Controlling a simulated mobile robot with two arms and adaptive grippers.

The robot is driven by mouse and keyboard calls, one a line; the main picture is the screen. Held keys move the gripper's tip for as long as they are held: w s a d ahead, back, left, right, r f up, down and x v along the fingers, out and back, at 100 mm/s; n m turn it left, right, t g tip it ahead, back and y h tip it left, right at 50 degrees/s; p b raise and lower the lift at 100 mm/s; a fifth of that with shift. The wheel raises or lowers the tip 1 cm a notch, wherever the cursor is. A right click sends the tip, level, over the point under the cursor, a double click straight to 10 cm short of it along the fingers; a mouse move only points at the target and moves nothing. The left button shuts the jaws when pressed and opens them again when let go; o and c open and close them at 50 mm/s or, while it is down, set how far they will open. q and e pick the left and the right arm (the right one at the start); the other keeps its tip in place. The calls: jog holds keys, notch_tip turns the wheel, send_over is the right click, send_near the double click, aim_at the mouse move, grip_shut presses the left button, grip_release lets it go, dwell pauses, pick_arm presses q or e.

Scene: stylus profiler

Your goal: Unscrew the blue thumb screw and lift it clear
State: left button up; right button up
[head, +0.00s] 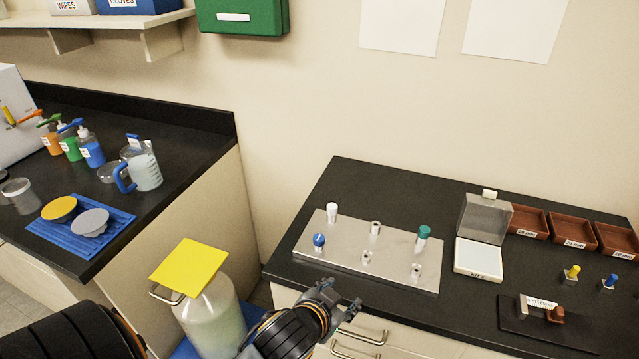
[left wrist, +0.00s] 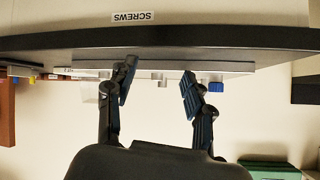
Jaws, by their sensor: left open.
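The blue thumb screw (head: 319,241) stands upright at the front left of a silver plate (head: 400,277) on the dark right-hand bench. My left gripper (head: 342,296) is open and empty in front of the bench edge, below and slightly right of this screw, not touching it. In the left wrist view, which looks upside down, the open fingers (left wrist: 158,72) point at the plate edge (left wrist: 235,67). A blue knob (left wrist: 215,87), apparently the thumb screw, shows just beyond the right finger. My right gripper is out of view.
The plate also carries a white screw (head: 332,210), a green screw (head: 422,236) and several metal posts. A clear-lidded box (head: 480,258), brown trays (head: 574,229) and loose yellow (head: 572,271) and blue (head: 609,281) screws lie right.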

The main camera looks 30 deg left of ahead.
pick_arm(q)
jog(key=w+d+r+m+t+h, duration=0.35)
jog(key=w+r+t, duration=0.2)
jog(key=r, duration=0.45)
jog(key=w+d+r+m+t+h, duration=0.35)
jog(key=w+d+r, duration=0.2)
jog(key=r, duration=0.45)
jog(key=s+d+r+m+g+h, duration=0.2)
jog(key=d+r+m+g+h, duration=0.4)
jog(key=d+m+g+h, duration=0.6)
jog(key=m+g+y, duration=0.5)
jog(key=g+y, duration=0.3)
jog(key=y, duration=1)
send_over(319, 237)
notch_tip(319, 237, down, 12)
jog(key=shift+m, duration=0.3)
notch_tip(319, 237, down, 12)
jog(key=p, duration=0.3)
jog(key=shift+f, duration=0.25)
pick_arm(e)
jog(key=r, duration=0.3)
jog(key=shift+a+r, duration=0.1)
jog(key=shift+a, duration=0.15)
